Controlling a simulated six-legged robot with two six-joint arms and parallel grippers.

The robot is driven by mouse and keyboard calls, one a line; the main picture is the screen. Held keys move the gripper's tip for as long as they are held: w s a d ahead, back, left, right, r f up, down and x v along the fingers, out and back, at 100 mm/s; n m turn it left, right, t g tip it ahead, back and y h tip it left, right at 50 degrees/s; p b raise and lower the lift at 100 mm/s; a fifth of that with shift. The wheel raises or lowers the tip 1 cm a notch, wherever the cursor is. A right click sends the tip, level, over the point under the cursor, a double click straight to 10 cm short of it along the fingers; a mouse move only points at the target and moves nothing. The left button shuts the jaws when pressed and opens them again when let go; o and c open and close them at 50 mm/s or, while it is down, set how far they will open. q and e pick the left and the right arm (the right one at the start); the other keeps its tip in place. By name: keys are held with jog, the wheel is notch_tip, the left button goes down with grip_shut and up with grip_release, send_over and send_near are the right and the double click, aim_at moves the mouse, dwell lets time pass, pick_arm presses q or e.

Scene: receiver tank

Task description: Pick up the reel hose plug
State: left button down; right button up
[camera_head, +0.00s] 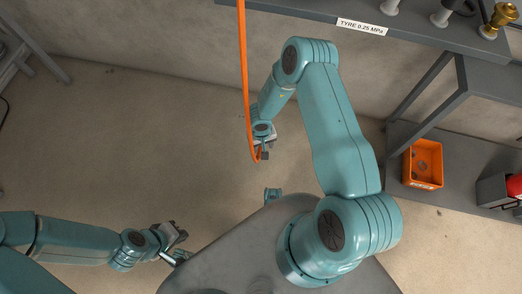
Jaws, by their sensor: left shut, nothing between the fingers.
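An orange hose (244,75) hangs from the top edge of the head view. Its lower end bends at my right gripper (263,150), where a small dark piece shows beside it. I cannot tell whether that piece is the reel hose plug or part of the gripper. The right fingers are small and partly covered, so their grip is unclear. My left gripper (177,255) is at the lower left, shut and empty, well apart from the hose.
A grey shelf (320,14) labelled "TYRE 0.25 MPa" carries several fittings, one of them a brass fitting (498,20). An orange bin (423,163) and a red item (515,186) are on a lower shelf at the right. The floor at left centre is clear.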

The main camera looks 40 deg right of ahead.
notch_tip(320, 180, down, 2)
jog(key=shift+f+b, duration=0.25)
jog(key=shift+b, duration=0.1)
jog(key=f+b, duration=0.1)
jog(key=f, duration=0.1)
jog(key=f+b, duration=0.1)
jog(key=f, duration=0.2)
jog(key=shift+w+d+b, duration=0.15)
jog(key=shift+d+b, duration=0.05)
jog(key=shift+b, duration=0.2)
jog(key=shift+r, duration=0.1)
jog(key=shift+c, duration=0.3)
grip_shut()
